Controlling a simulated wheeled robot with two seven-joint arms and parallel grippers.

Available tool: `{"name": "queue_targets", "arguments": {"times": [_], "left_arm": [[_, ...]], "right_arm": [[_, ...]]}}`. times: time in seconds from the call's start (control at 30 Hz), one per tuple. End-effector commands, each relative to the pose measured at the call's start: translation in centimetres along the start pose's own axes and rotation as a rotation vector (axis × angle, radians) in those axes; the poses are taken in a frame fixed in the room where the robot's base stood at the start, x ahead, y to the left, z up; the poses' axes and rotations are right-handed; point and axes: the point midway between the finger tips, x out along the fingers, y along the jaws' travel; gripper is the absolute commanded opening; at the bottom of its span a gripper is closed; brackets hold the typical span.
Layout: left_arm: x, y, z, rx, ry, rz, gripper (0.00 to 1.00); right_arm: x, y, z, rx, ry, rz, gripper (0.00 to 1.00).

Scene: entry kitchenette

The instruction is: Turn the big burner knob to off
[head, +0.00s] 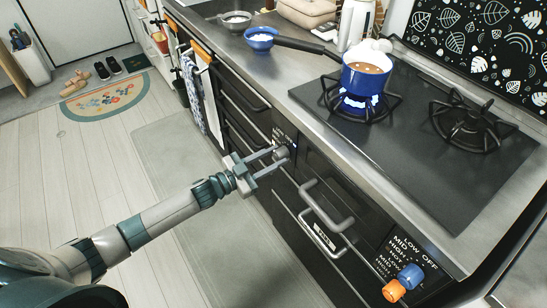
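A dark grey round knob (281,152) is on the black front panel below the left burner, beside white lettering partly hidden from me. My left gripper (279,156) reaches it from the left, its two fingers apart with the knob between their tips. I cannot tell whether both fingers press on it. The left burner (360,103) burns with a blue flame under a blue pot (366,74) of brown liquid. The right burner (471,125) shows no flame. A blue knob (410,276) and an orange knob (393,291) are on the panel at lower right. My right gripper is not in view.
The pot's dark handle (302,45) points left over the counter towards a blue bowl (261,38). Oven handles (327,206) stick out right of my gripper. Towels (205,95) hang on the left cabinets.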

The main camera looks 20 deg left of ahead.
Motion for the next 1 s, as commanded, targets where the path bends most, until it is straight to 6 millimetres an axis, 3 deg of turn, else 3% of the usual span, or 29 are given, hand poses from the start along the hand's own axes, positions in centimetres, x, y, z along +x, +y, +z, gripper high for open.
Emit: {"name": "queue_targets", "arguments": {"times": [0.37,1.0], "left_arm": [[-0.02,0.02,0.0,0.066,0.0,0.0,0.09],[-0.03,0.0,0.02,0.467,0.0,0.0,0.09]], "right_arm": [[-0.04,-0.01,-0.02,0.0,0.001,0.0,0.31],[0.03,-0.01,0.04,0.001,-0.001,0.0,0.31]]}}
